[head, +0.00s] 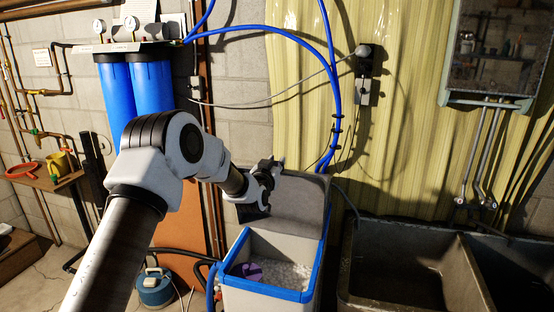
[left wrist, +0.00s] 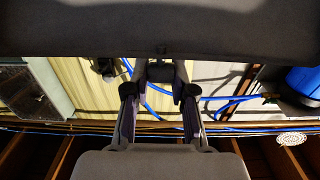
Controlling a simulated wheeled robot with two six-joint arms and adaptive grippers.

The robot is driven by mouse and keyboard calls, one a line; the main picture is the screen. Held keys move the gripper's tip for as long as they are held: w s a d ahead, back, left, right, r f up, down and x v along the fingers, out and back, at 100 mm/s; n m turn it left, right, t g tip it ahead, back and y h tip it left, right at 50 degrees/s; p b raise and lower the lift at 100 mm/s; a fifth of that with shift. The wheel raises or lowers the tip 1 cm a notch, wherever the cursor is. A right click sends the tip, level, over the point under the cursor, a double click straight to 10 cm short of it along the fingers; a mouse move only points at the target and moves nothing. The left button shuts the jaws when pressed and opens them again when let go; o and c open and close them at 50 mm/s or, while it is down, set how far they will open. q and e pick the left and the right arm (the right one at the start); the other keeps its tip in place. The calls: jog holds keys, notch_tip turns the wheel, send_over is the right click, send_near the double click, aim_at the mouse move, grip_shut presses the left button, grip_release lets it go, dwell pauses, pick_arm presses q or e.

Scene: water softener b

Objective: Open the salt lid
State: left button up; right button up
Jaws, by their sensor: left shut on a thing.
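The salt lid (head: 300,203) is a dark grey panel that stands raised at the back of the salt bin (head: 268,299). The bin is light grey with a blue rim, and its top is open. White salt (head: 285,275) shows inside, with a small purple thing (head: 247,271) at its left. My left gripper (head: 268,178) is at the lid's upper left edge, shut on the lid. In the left wrist view the lid (left wrist: 160,30) fills the top as a dark panel, with the gripper fingers (left wrist: 160,92) reaching to its edge. My right gripper is not in view.
A dark stone sink (head: 400,278) stands right of the bin. Blue hoses (head: 333,80) run down the wall behind the lid. Blue filter housings (head: 150,85) hang at upper left. A small blue canister (head: 155,288) stands on the floor left of the bin.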

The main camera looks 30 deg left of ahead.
pick_arm(q)
jog(key=shift+w+a+r, duration=0.1)
jog(key=shift+w+r, duration=0.1)
jog(key=shift+w, duration=0.25)
jog(key=shift+w+a+r, duration=0.1)
jog(key=shift+w+r, duration=0.1)
jog(key=shift+w, duration=0.35)
jog(key=r+x, duration=0.1)
jog(key=x, duration=0.5)
jog(key=shift+w+b, duration=0.3)
jog(key=shift+b, duration=0.15)
jog(key=o, duration=1)
jog(key=shift+w+a, duration=0.1)
jog(key=shift+w, duration=0.1)
jog(key=shift+s, duration=0.2)
